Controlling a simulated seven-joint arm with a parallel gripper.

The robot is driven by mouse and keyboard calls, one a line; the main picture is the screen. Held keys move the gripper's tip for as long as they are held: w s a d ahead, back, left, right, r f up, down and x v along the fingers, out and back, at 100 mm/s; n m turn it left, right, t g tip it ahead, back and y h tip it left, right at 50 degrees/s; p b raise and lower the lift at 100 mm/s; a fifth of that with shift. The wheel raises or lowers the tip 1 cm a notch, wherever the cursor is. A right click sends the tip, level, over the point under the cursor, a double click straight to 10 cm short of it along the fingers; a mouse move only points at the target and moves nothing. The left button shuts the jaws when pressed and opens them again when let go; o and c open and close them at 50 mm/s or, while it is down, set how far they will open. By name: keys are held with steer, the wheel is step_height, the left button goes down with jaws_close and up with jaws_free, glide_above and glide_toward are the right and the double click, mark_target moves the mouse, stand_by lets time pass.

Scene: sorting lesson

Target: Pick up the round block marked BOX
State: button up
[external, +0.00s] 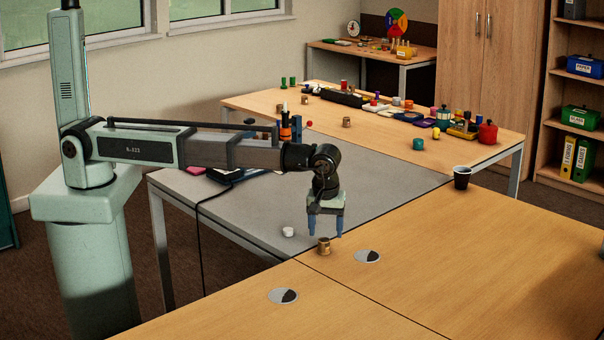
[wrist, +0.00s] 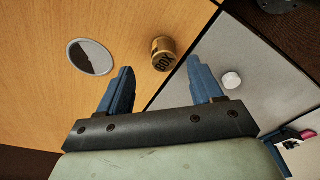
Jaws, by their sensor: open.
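The round block marked BOX (external: 324,246) is a small brass-coloured cylinder standing on the wooden table, close to the seam with the grey table. In the wrist view the block (wrist: 163,54) shows dark letters on its side and lies beyond the fingertips, between their lines. My gripper (external: 325,232) is open and empty, with its blue fingers pointing down above the block. In the wrist view my gripper (wrist: 160,75) shows its two fingers apart, with nothing between them.
A white round piece (external: 288,232) lies on the grey table (external: 345,180) to the left. Two dark-and-silver discs (external: 368,256) are set in the wooden table (external: 480,250). A black cup (external: 462,177) stands further right. Several coloured objects crowd the back table.

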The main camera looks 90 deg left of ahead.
mark_target(324, 239)
steer(key=shift+s+a+f, duration=0.1)
steer(key=shift+a+f, duration=0.1)
steer(key=shift+f, duration=0.65)
steer(key=shift+s+a+f, duration=0.1)
steer(key=shift+a+f, duration=0.05)
steer(key=shift+f, duration=0.65)
steer(key=shift+a+f, duration=0.2)
steer(key=shift+f, duration=0.65)
steer(key=c, duration=1.1)
steer(key=shift+r, duration=0.1)
